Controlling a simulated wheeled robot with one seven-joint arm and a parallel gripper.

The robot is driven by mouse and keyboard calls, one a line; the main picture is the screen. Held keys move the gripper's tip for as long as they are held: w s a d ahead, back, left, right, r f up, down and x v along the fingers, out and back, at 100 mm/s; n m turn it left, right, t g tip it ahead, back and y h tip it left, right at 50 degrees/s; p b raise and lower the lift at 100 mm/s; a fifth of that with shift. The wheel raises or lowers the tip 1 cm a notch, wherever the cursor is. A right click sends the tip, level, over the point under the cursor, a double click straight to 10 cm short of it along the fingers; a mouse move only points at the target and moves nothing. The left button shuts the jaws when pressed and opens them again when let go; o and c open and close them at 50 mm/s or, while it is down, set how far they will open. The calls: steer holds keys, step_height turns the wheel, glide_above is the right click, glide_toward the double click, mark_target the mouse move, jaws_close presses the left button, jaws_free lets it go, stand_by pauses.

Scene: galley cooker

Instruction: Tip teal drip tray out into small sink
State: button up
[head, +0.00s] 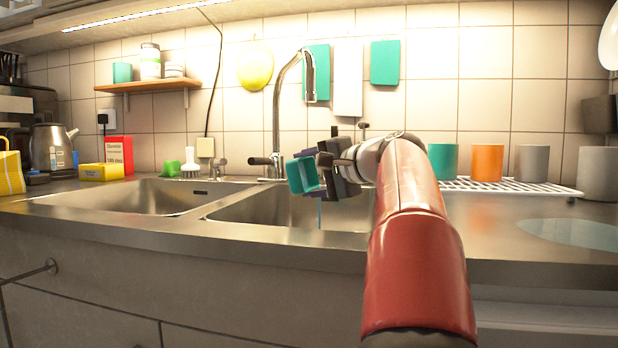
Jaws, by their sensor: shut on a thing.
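The teal drip tray (302,175) is in the head view, held in the air over the right sink basin (262,210), left of the arm's end. It is tipped steeply on its side. My gripper (326,167) is shut on it, and the dark fingers hide its right part. A thin blue streak, like liquid, shows below the tray, down to near the basin's front edge. The right basin's far right part is hidden behind my arm. A wider basin (150,196) lies to the left; I cannot tell for sure which is the small sink.
A tall tap (277,110) stands just behind the tray. Teal (442,160), orange (487,162) and grey (531,163) cups stand on a white rack (510,187) at right. A kettle (48,147) and boxes stand at left. The front counter edge is clear.

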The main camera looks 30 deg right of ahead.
steer(key=shift+r, duration=0.25)
stand_by(0.3)
